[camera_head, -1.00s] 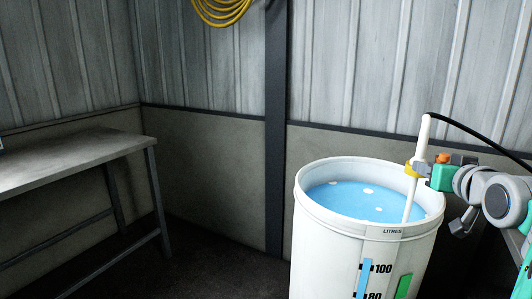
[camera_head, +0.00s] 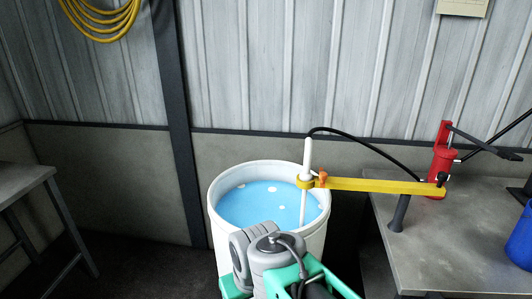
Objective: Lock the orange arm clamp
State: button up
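The orange clamp (camera_head: 323,177) is a small piece at the left end of a yellow horizontal arm (camera_head: 380,186), beside its yellow collar (camera_head: 305,183). The collar sits around a white upright rod (camera_head: 308,155) that reaches down into blue liquid (camera_head: 268,205) in a white drum (camera_head: 222,230). The clamp is too small to tell locked from unlocked. My arm's grey and green links stand at the bottom centre, in front of the drum. My gripper's fingers cannot be made out, and nothing of mine visibly touches the clamp.
The yellow arm runs right to a red column (camera_head: 440,165) on a grey bench (camera_head: 460,240). A black cable (camera_head: 365,142) loops above the arm. A blue container (camera_head: 521,238) stands at the right edge. Another table (camera_head: 25,190) is at the left; open floor lies between it and the drum.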

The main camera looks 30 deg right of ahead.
aim_at(323, 175)
jog(key=u, duration=0.55)
jog(key=k, duration=1.3)
jog(key=z, duration=0.2)
jog(key=i, duration=1.7)
jog(key=u, duration=0.6)
